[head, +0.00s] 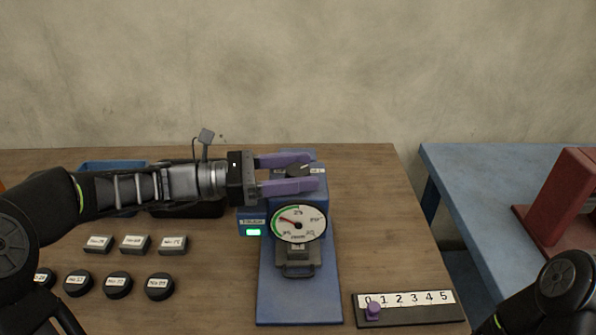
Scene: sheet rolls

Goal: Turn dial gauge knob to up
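The dial gauge (299,224) has a white round face with a red needle pointing left and slightly up. It is mounted on a blue stand (300,300). A dark knob (297,170) with a light mark sits on top of the stand, behind the dial. My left gripper (313,171) reaches in from the left, its two purple fingers apart, one on the far side and one on the near side of the knob. I cannot tell whether they touch it. My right gripper is out of view; only part of my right arm shows at the lower right.
Labelled grey blocks (135,244) and black discs (118,285) lie at the left. A blue tray (112,167) is partly behind my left arm. A numbered strip (410,314) with a purple slider (373,310) lies front right. A blue table (470,180) bears a red object (570,200).

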